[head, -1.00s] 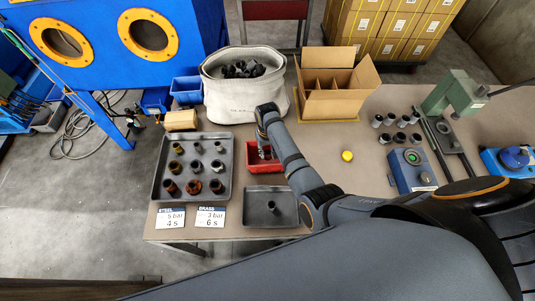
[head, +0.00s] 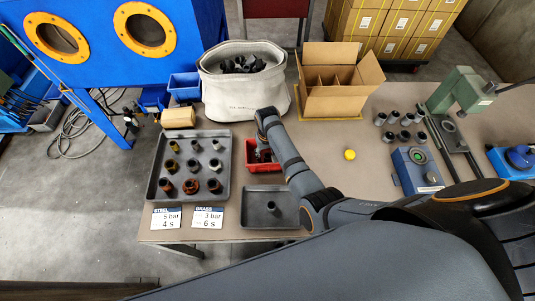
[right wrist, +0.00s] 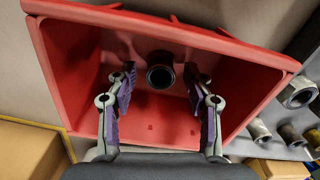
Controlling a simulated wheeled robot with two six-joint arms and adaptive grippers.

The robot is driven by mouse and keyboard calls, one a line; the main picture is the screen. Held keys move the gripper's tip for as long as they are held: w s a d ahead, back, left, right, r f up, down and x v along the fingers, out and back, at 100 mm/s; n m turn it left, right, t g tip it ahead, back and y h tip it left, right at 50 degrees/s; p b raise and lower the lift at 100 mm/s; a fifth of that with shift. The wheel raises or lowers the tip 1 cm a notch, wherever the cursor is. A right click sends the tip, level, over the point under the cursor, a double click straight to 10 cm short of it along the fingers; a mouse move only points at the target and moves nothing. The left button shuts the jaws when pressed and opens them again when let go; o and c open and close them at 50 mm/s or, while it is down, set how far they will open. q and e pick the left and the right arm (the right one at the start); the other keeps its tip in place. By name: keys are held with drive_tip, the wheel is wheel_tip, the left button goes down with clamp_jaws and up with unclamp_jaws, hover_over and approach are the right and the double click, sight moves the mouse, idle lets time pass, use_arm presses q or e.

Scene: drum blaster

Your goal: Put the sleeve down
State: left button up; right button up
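The sleeve (right wrist: 160,72), a dark metal ring-shaped piece, is seen end-on inside the red bin (right wrist: 75,62) in the right wrist view. My right gripper (right wrist: 160,78) is open, its two fingers on either side of the sleeve with visible gaps. In the head view the right gripper (head: 264,153) reaches down into the red bin (head: 262,170), where its fingers are partly hidden by my arm. My left gripper is not in view.
Left of the bin, a grey tray (head: 225,187) holds several fittings. A smaller tray (head: 255,218) in front holds one dark upright piece. A white drum-like bag (head: 240,98) and an open carton (head: 335,103) stand behind. Several sleeves stand at the right.

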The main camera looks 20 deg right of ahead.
sight(267, 155)
wheel_tip(267, 155, up, 13)
idle(0.5)
drive_tip(key=shift+f, duration=0.15)
